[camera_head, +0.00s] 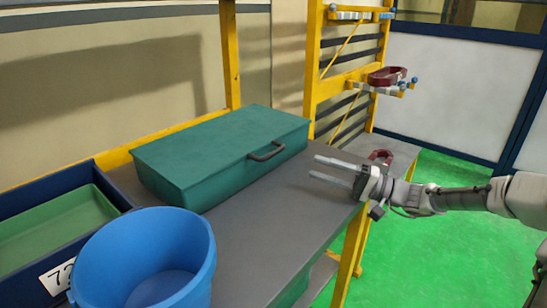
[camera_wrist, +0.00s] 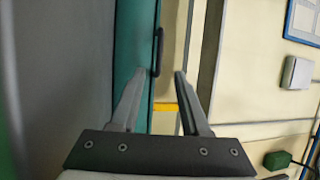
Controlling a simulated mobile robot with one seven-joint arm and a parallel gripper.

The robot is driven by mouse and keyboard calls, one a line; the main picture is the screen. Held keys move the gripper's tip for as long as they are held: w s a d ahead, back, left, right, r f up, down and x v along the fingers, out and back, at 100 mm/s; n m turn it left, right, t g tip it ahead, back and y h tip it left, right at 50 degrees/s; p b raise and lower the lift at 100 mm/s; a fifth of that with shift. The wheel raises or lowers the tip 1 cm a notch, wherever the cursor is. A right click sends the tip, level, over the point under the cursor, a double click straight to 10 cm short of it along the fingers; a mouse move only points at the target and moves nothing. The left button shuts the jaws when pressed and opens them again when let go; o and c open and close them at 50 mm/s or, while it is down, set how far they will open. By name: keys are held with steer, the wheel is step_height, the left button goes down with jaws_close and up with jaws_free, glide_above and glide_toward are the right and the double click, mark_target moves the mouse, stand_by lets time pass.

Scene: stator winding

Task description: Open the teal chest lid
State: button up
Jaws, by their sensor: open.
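The teal chest (camera_head: 222,152) sits on the grey bench with its lid closed. A dark handle (camera_head: 267,152) is on its front side near the right end. My gripper (camera_head: 324,168) is open and empty, to the right of the chest and apart from the handle, its fingers pointing left toward it. In the wrist view, the teal chest (camera_wrist: 136,42) runs up the picture beyond my gripper (camera_wrist: 158,82), and the handle (camera_wrist: 158,50) shows ahead between the two fingertips.
A blue bucket (camera_head: 147,240) stands at the front left of the bench (camera_head: 262,212). Beside it is a dark blue bin (camera_head: 70,181) holding a green tray (camera_head: 55,222). A yellow rack (camera_head: 312,60) with red coil-like parts (camera_head: 386,76) stands behind. The bench before the chest is clear.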

mark_target(274, 151)
steer(key=b+x, duration=0.2)
steer(key=x, duration=1)
steer(key=shift+w+a+b, duration=0.1)
steer(key=shift+a+b, duration=0.2)
steer(key=shift+f, duration=0.1)
jaws_close()
stand_by(0.7)
